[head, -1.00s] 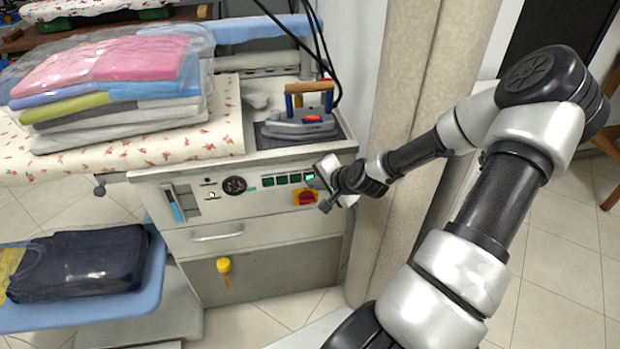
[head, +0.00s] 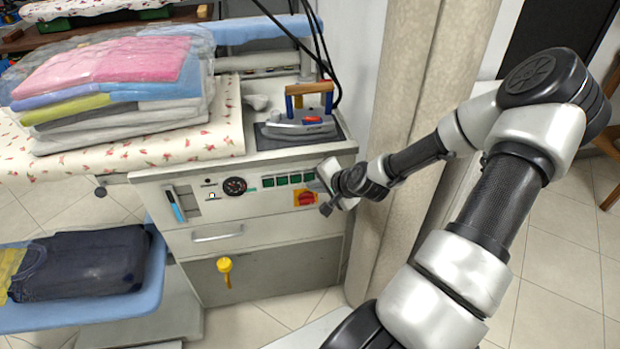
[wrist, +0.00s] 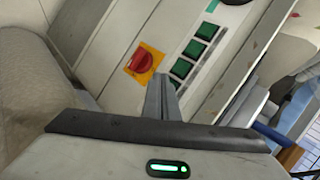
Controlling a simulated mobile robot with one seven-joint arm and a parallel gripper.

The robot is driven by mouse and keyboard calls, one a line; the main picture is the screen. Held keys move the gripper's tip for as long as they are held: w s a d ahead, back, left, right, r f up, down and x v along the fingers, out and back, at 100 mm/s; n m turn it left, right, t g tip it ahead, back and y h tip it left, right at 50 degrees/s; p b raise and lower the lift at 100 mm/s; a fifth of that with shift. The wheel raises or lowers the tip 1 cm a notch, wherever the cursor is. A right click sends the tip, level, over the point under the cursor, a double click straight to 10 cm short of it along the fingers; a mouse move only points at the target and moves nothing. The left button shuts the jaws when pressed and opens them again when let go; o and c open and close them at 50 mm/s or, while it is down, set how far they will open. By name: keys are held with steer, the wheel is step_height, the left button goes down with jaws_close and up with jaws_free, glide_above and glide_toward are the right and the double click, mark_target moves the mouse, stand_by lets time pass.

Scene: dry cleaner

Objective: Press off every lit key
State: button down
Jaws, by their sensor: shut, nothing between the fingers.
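A row of green square keys (head: 282,180) is on the front panel of the ironing unit (head: 265,222). The keys also show in the wrist view (wrist: 195,50), all dark green, with none glowing there. The rightmost key in the head view is beside my gripper (head: 319,174), partly covered by it. My gripper is shut and empty, its fingers (wrist: 160,92) at the near end of the key row; contact cannot be told. A small pale square (head: 212,196) shows on the panel left of the keys.
A red rotary switch on a yellow plate (head: 306,198) is just below the keys. An iron (head: 300,122) stands above on the unit.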

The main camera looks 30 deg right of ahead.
steer(key=s, duration=0.2)
steer(key=s+a+p, duration=0.1)
steer(key=s, duration=0.2)
steer(key=shift+s+a+p, duration=0.35)
stand_by(1.3)
